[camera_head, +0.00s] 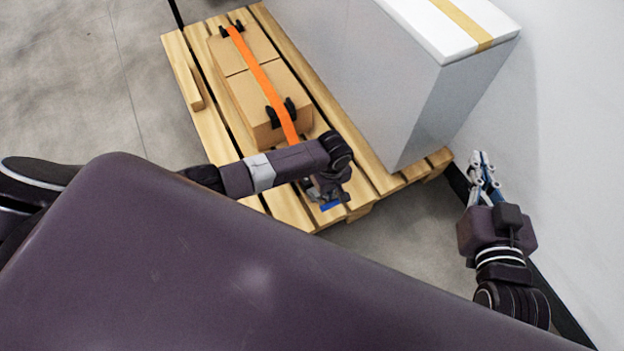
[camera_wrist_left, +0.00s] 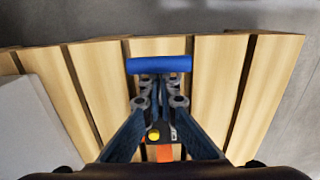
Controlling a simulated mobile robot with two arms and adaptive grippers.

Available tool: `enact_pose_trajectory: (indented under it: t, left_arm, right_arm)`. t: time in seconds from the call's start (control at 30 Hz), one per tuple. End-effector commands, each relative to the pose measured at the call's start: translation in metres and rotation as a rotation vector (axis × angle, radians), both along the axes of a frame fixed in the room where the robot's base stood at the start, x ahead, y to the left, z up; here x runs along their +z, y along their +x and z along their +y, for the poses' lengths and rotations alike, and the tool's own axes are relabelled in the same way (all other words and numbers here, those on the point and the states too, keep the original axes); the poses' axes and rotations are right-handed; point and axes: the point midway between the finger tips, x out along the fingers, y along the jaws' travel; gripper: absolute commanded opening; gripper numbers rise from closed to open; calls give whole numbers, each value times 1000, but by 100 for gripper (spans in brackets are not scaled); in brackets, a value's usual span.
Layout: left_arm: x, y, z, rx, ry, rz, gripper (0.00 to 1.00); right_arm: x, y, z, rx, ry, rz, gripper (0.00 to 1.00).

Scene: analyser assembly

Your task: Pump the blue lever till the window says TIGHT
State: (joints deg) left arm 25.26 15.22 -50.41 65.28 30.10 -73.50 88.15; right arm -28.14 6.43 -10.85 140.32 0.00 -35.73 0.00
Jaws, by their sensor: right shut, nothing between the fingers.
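The blue lever (camera_wrist_left: 160,65) shows as a short blue bar in the left wrist view. In the head view the blue lever (camera_head: 330,205) is at the near end of the pallet, partly behind my left gripper (camera_head: 325,190). In the wrist view my left gripper (camera_wrist_left: 159,88) has its fingers apart, with their tips close to the lever; I cannot tell whether they pinch it. Behind the fingers are a yellow dot (camera_wrist_left: 154,135) and a small whitish patch (camera_wrist_left: 173,132); no wording is readable. My right gripper (camera_head: 480,157) is shut and empty, off to the right.
An orange strap (camera_head: 262,78) runs over brown cartons (camera_head: 265,95) on a wooden pallet (camera_head: 190,70). A tall grey-white box (camera_head: 360,80) stands on the pallet's right side. A wall (camera_head: 570,150) is close beside my right gripper. Floor is clear at the left.

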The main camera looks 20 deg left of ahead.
Motion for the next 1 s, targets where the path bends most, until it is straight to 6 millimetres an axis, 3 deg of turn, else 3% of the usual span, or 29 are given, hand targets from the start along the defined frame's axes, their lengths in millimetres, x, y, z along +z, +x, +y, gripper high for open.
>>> enact_pose_trajectory:
  t: [1.0]
  left_arm:
    - [13, -1, -3, -1, -5, 2, 0]
  right_arm:
    - [-67, -41, -20, -24, -80, 340, 0]
